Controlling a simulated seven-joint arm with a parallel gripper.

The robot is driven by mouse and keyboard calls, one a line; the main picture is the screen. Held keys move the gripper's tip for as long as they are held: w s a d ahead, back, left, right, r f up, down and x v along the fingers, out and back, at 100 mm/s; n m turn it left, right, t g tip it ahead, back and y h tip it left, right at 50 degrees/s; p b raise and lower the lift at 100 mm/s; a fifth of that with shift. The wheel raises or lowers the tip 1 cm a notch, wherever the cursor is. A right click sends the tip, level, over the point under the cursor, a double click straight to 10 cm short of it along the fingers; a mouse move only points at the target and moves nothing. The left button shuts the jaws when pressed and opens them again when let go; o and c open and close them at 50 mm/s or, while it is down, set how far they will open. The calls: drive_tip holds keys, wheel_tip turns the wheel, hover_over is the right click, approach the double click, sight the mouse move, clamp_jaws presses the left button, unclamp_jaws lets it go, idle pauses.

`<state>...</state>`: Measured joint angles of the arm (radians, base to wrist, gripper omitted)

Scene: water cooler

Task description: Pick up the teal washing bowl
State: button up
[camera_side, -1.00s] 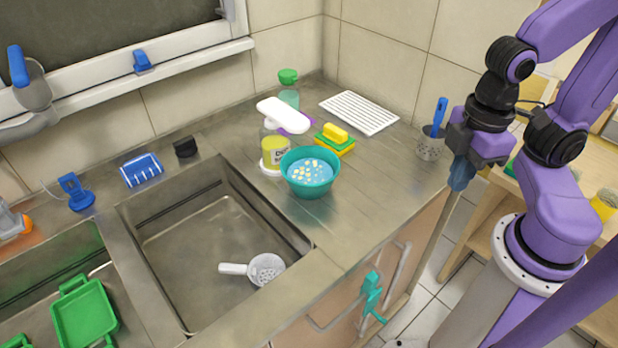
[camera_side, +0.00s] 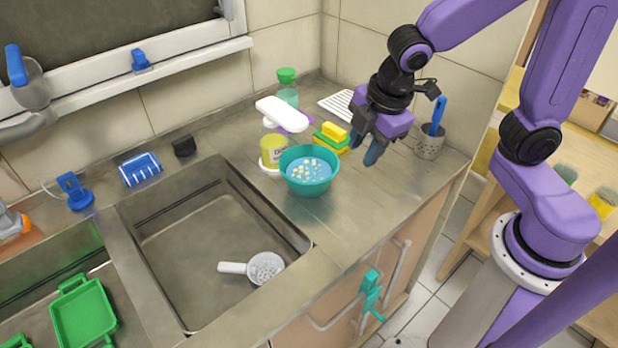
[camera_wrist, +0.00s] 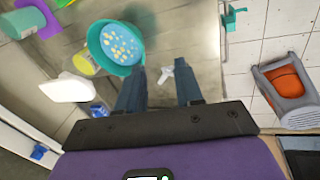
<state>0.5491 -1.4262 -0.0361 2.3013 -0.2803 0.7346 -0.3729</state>
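The teal washing bowl (camera_side: 309,183) stands upright on the steel counter, right of the sink, with blue water and pale yellow bits inside. It also shows in the wrist view (camera_wrist: 106,64), upper left of my fingers. My gripper (camera_side: 366,149) is above the counter to the right of the bowl, apart from it and pointing down. In the wrist view my two blue fingers (camera_wrist: 161,88) are spread with nothing between them.
Close to the bowl are a yellow-labelled jar (camera_side: 272,151), a white-topped bottle (camera_side: 283,113) and a yellow-green sponge (camera_side: 333,138). A cup with a blue-handled brush (camera_side: 430,145) stands right of my gripper. The sink (camera_side: 190,240) is to the left. The counter in front of the bowl is clear.

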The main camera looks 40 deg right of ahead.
drive_tip(key=w+a, duration=0.1)
drive_tip(key=w, duration=0.2)
drive_tip(key=n, duration=0.1)
approach(320, 194)
drive_tip(key=shift+d+f+t, duration=0.15)
drive_tip(key=shift+f+t, duration=0.15)
drive_tip(key=shift+f, duration=0.55)
drive_tip(key=shift+x, duration=2.75)
drive_tip(key=shift+d, duration=0.1)
drive_tip(key=shift+w, duration=0.1)
clamp_jaws()
